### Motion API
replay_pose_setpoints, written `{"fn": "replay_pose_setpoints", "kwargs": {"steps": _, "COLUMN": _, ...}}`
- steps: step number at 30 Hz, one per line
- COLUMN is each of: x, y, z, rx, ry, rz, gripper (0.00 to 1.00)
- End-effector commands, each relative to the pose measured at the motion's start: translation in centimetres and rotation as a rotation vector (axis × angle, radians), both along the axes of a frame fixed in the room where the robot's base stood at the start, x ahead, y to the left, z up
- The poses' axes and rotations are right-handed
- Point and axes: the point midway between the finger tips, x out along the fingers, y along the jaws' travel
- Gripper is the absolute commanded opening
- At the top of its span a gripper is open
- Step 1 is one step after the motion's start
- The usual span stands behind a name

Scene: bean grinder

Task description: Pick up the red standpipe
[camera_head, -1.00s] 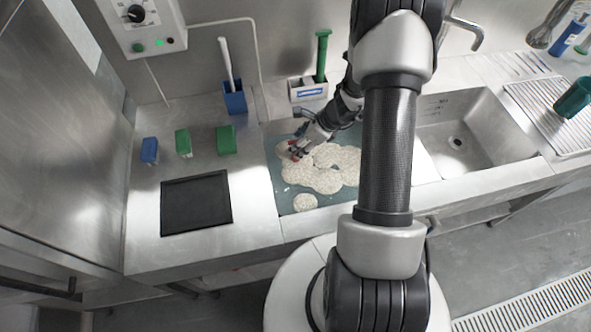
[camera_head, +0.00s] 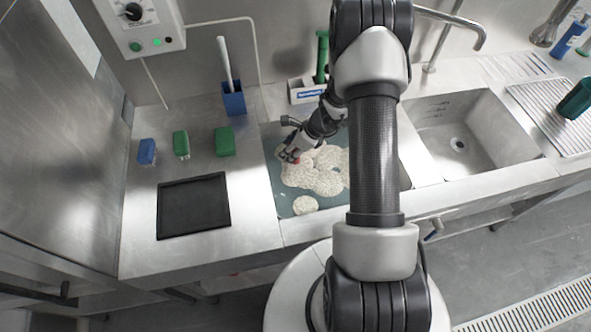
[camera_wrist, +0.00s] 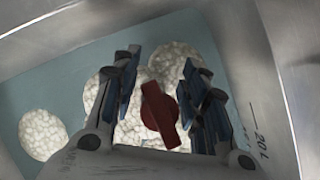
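The red standpipe (camera_wrist: 160,115) shows in the wrist view as a red piece between my fingers, with gaps on both sides of it. In the head view a small bit of red (camera_head: 293,156) shows at the tip of my gripper (camera_head: 291,150), in the left part of the left sink basin. My gripper (camera_wrist: 163,95) has its blue-padded fingers apart, one pair on each side of the red standpipe. The lower part of the standpipe is hidden, and the wrist view does not show its depth clearly.
White foam patches (camera_head: 318,172) float on the blue-green water in the left basin (camera_head: 276,190). The basin's metal walls (camera_wrist: 262,70) are close by. An empty right basin (camera_head: 470,150) lies right. A black tray (camera_head: 193,206) and blue and green blocks sit on the left counter.

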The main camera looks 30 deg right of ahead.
Motion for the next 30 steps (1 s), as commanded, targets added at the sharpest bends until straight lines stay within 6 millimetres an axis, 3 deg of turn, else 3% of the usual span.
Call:
{"fn": "replay_pose_setpoints", "kwargs": {"steps": 16, "x": -0.01, "y": -0.01, "z": 0.02, "rx": 0.0, "ry": 0.0, "rz": 0.0, "gripper": 0.01}}
{"fn": "replay_pose_setpoints", "kwargs": {"steps": 30, "x": 0.02, "y": -0.01, "z": 0.04, "rx": 0.001, "ry": -0.001, "rz": 0.0, "gripper": 0.0}}
